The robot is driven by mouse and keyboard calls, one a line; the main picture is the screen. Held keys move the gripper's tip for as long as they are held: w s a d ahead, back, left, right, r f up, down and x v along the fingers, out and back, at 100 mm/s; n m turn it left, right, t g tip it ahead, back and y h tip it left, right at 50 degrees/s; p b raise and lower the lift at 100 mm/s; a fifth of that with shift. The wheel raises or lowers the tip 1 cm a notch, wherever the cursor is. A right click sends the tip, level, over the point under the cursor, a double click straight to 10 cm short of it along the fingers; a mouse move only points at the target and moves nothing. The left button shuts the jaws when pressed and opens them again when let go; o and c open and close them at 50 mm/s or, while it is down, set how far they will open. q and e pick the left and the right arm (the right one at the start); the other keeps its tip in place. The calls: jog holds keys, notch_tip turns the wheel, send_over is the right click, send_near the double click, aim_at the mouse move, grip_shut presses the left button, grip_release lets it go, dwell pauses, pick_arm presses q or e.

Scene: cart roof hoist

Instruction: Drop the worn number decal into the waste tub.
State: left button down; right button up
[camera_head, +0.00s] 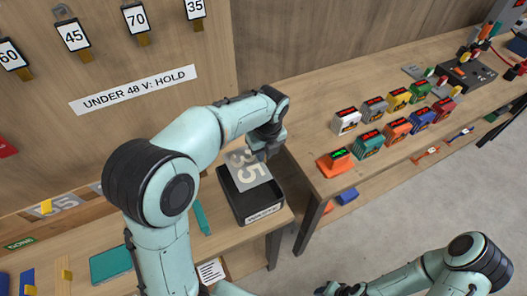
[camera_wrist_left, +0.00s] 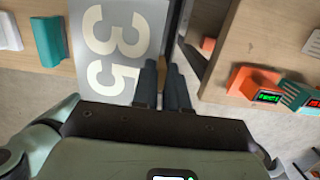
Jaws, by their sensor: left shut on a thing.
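The worn number decal (camera_head: 243,168) is a grey sheet with a pale 35. My left gripper (camera_head: 262,153) is shut on its edge and holds it over the back part of the black waste tub (camera_head: 250,205). The tub stands at the right end of the lower left bench, with a white label on its front. In the left wrist view the decal (camera_wrist_left: 115,45) lies left of the fingers (camera_wrist_left: 161,85), and a dark strip of the tub shows beyond it. My right gripper (camera_head: 332,288) is at the bottom edge, far from the tub; its jaws are unclear.
A wooden bench (camera_head: 400,100) at the right carries several coloured blocks with displays. A gap with a grey floor (camera_head: 390,215) lies in front of it. A teal box (camera_head: 110,264) is on the left bench. Hanging number tags and a sign (camera_head: 135,89) are on the back wall.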

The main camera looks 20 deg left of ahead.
pick_arm(q)
notch_tip(320, 180, down, 7)
jog(key=b, duration=0.2)
jog(key=shift+f+b, duration=0.15)
jog(key=shift+b, duration=0.15)
pick_arm(e)
jog(key=shift+g, duration=0.3)
jog(key=shift+s+f, duration=1.9)
jog(key=shift+s, duration=0.15)
pick_arm(q)
jog(key=c, duration=0.6)
grip_release()
jog(key=shift+r+p, duration=1.35)
jog(key=shift+r, duration=1.65)
jog(key=shift+s+r, duration=0.1)
jog(key=shift+r, duration=0.4)
pick_arm(e)
jog(key=shift+w+r, duration=1.9)
jog(key=shift+w, duration=0.2)
